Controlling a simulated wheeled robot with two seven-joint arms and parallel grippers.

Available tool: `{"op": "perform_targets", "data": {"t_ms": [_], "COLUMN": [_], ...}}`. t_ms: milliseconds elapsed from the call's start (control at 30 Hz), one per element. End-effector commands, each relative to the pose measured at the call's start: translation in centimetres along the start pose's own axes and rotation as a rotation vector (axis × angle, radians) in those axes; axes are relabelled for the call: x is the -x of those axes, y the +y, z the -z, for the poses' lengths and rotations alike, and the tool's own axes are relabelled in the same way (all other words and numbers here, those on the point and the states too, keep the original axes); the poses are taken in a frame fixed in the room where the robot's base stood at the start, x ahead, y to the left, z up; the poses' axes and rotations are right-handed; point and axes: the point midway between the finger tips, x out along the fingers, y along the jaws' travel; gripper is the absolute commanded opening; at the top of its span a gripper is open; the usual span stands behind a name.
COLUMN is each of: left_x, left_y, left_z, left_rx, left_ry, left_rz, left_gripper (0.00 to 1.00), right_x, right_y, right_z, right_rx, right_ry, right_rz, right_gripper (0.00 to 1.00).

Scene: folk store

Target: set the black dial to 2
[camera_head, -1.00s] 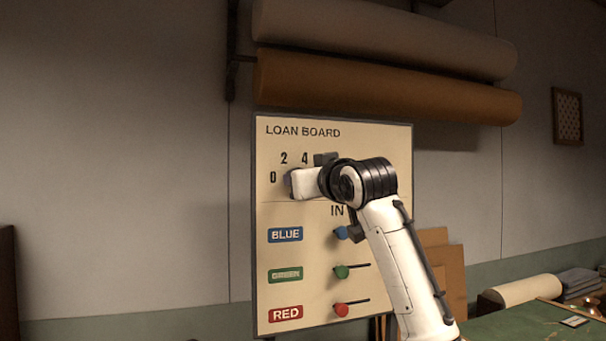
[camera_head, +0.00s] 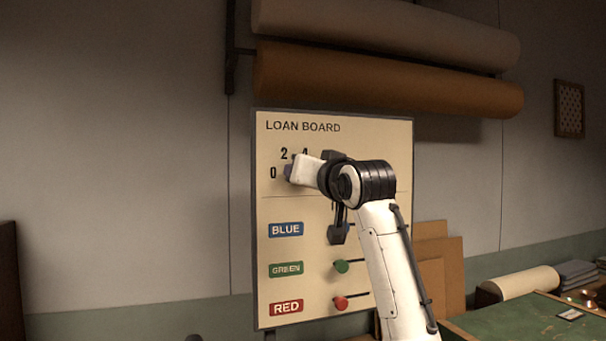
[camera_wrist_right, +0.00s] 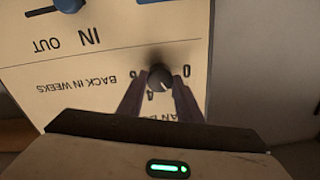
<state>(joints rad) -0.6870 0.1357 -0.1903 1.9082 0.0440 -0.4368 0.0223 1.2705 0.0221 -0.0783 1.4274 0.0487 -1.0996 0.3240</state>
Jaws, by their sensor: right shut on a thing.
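The black dial (camera_wrist_right: 160,77) is at the top of the cream loan board (camera_head: 290,205). In the right wrist view, which shows the board upside down, it sits between the two fingertips of my right gripper (camera_wrist_right: 158,84), shut on it. A small pale mark on its face points down and slightly right in that view, to the side where the 2 is hidden behind a finger. The 0 and 4 show beside it. In the head view my right gripper (camera_head: 290,172) covers the dial; the 0, 2 and part of the 4 show. My left gripper is not clearly in view.
Below the dial are sliders with a green knob (camera_head: 341,266) and a red knob (camera_head: 341,302); a blue knob (camera_wrist_right: 68,3) shows in the wrist view. Rolls of material (camera_head: 390,80) hang above the board. A green table (camera_head: 520,325) stands at lower right.

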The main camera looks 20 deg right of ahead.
Motion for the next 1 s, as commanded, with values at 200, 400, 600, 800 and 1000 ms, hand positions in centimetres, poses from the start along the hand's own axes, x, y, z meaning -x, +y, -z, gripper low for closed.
{"op": "perform_targets", "data": {"t_ms": [200,400,600,800,1000], "left_x": [0.0,0.0,-0.1,-0.6,-1.5], "left_y": [0.0,0.0,0.0,-0.1,-0.1], "left_z": [0.1,0.1,0.1,-0.4,-1.3], "left_rx": [0.0,0.0,-0.001,-0.001,-0.001], "left_ry": [0.002,0.003,0.003,0.004,0.004], "left_rz": [0.0,0.0,0.0,0.0,0.0], "left_gripper": [0.31,0.31,0.31,0.31,0.31], "right_x": [0.0,0.0,0.0,1.8,5.8], "right_y": [0.0,0.0,0.0,0.0,0.1], "right_z": [-0.1,-0.1,0.0,-0.1,-0.3], "right_rx": [0.001,0.001,0.002,0.002,0.002], "right_ry": [-0.002,-0.001,0.0,0.004,0.004], "right_rz": [0.001,0.0,0.0,0.001,0.001], "right_gripper": [0.1,0.51,0.51,0.51,0.51]}}
